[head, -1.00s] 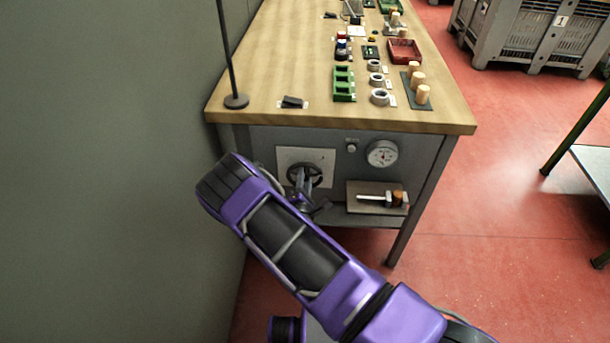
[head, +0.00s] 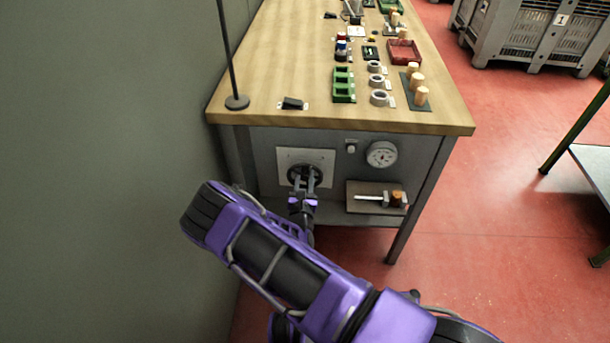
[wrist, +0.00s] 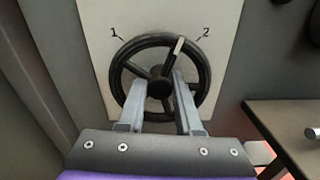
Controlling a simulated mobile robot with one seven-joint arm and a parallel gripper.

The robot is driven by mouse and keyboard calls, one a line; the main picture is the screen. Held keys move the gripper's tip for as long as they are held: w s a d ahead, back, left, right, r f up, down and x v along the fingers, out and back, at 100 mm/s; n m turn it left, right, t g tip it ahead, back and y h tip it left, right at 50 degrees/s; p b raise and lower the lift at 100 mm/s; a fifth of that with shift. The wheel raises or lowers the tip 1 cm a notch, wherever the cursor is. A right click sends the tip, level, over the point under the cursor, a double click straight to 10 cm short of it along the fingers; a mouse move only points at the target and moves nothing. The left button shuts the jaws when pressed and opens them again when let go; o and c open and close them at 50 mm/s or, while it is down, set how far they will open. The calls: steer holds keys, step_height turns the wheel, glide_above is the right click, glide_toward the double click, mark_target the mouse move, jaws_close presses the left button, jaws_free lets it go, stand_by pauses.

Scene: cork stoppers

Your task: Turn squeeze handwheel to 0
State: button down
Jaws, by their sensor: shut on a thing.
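The black squeeze handwheel (wrist: 116,78) sits on a white plate (wrist: 88,50) in the wrist view. A pale pointer mark (wrist: 178,47) on it points up and to the right, between the printed 1 at upper left and 2 at upper right, nearer the 2. No 0 is visible; the plate's lower part is hidden behind my gripper. My gripper (wrist: 159,85) is shut on the handwheel, with one finger on each side of its hub. In the head view the handwheel (head: 291,173) is on the bench front, partly covered by my gripper (head: 304,178).
A round gauge (head: 382,154) and a small knob (head: 351,146) are right of the plate. Below them a small shelf (head: 361,207) juts out from the bench front. A green-grey wall (head: 110,170) stands close on the left. Tools and corks lie on the benchtop.

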steer(key=n, duration=0.4)
steer(key=shift+s+n, duration=0.1)
steer(key=shift+n, duration=0.2)
steer(key=n, duration=0.3)
steer(key=shift+f+n+p, duration=0.1)
steer(key=shift+n+p, duration=0.2)
steer(key=shift+n, duration=0.1)
steer(key=n, duration=1)
steer(key=shift+n, duration=0.4)
steer(key=n+b, duration=0.1)
steer(key=n, duration=0.3)
steer(key=shift+f, duration=0.1)
steer(key=n, duration=0.4)
steer(key=shift+n+b, duration=0.6)
steer(key=shift+n, duration=1.3)
